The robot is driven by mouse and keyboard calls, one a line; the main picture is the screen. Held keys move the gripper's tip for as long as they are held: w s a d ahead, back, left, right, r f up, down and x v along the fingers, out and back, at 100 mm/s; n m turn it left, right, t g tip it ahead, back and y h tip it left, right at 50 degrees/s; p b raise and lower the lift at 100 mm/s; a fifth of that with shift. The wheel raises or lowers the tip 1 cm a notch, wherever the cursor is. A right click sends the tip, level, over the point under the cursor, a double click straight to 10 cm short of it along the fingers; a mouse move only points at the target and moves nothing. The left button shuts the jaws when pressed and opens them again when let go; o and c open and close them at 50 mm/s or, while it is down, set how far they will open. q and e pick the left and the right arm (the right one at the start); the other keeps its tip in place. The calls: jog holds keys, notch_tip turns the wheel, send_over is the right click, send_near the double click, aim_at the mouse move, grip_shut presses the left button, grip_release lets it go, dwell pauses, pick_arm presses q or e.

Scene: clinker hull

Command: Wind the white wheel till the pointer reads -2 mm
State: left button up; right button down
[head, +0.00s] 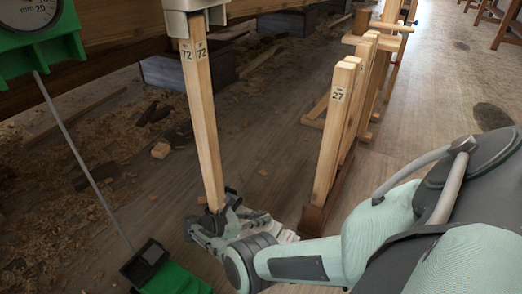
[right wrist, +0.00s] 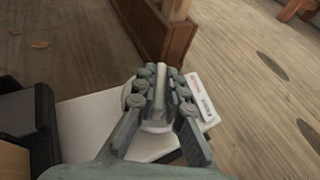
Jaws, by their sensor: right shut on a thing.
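The dial (head: 28,10) marked mm sits in a green holder (head: 38,50) at the top left of the head view. It is cut off by the frame edge, and I cannot read its pointer. My right gripper (head: 208,226) is low by the foot of the post marked 72. In the right wrist view its fingers (right wrist: 160,88) are shut on a pale part, which I take to be the white wheel (right wrist: 156,127). The fingers hide most of it. A white body with a label (right wrist: 200,95) lies just beyond them. My left gripper is out of view.
The wooden post marked 72 (head: 203,110) rises beside my right gripper. Another post marked 27 (head: 332,130) stands to its right. A thin rod (head: 85,165) runs down to a green and black base (head: 160,270). Wood shavings and offcuts litter the floor at left.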

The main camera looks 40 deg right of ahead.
jog(key=shift+s+d, duration=0.1)
jog(key=shift+s, duration=0.05)
jog(key=c, duration=1.6)
grip_release()
jog(key=v, duration=1.2)
